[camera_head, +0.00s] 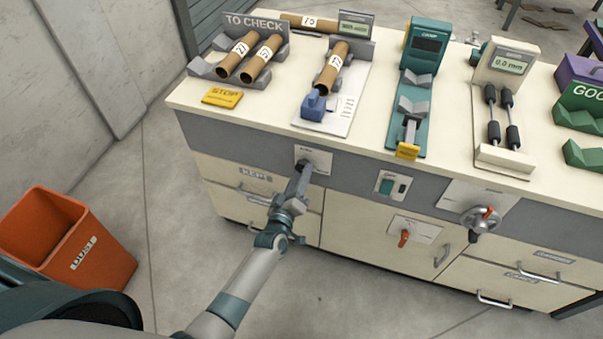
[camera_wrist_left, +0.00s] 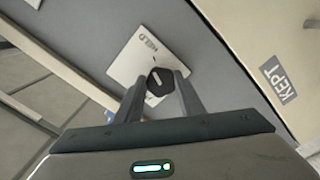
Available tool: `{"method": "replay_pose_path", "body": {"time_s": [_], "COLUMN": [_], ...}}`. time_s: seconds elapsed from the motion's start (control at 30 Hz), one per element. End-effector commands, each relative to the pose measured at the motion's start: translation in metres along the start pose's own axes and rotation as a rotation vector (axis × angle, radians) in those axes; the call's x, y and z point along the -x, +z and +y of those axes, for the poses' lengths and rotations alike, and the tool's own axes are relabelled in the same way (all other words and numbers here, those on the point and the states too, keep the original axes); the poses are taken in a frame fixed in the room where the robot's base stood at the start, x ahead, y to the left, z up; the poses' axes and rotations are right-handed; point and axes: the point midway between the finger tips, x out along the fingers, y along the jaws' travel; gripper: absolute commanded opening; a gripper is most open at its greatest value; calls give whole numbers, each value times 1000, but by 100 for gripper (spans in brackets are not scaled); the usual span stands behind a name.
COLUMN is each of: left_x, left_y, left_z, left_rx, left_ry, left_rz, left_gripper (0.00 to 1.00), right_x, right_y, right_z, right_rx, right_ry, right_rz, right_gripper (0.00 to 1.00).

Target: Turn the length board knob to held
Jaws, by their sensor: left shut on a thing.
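The length board knob is a dark round knob (camera_wrist_left: 158,83) with a pale pointer line, on a white plate (camera_wrist_left: 125,62) marked HELD, seen in the left wrist view. In the head view the plate (camera_head: 322,156) is on the grey front band of the bench, below the length board (camera_head: 340,108). My left gripper (camera_wrist_left: 158,92) is shut on the knob, one finger on each side; in the head view my left gripper (camera_head: 302,178) reaches the plate and hides most of the knob. The pointer line lies tilted; I cannot tell its exact setting. My right gripper is not in view.
Several cardboard tubes (camera_head: 262,57) lie on the bench top near the TO CHECK rack. A switch (camera_head: 387,186), a red knob (camera_head: 404,238) and a crank (camera_head: 481,219) are on the front to the right. An orange dust bin (camera_head: 95,235) stands on the floor at left.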

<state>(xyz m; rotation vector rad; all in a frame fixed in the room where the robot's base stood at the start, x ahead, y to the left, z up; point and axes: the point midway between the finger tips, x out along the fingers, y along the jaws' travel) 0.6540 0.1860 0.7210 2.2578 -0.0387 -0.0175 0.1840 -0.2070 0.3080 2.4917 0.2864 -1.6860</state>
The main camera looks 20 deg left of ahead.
Motion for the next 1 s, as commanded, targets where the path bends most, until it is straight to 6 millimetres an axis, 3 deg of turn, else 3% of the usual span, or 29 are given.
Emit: {"method": "replay_pose_path", "body": {"time_s": [0.3, 0.8, 0.83, 0.87, 0.9, 1.0], "left_x": [0, 0, 0, 0, 0, 0], "left_y": [1, 1, 1, 1, 1, 1], "left_z": [-2, -2, -2, -2, -2, -2], "left_rx": [-142, -169, -169, -169, -168, -167], "left_ry": [-2, -2, -2, -2, -1, -1], "left_rz": [-3, -3, -3, -3, -3, -2], "left_gripper": [12, 12, 40, 47, 54, 54], "right_x": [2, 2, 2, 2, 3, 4], "right_y": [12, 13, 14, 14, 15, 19], "right_z": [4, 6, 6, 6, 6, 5], "right_rx": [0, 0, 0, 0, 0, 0], "right_ry": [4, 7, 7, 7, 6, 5], "right_rz": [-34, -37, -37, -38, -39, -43], "right_gripper": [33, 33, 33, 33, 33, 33]}}
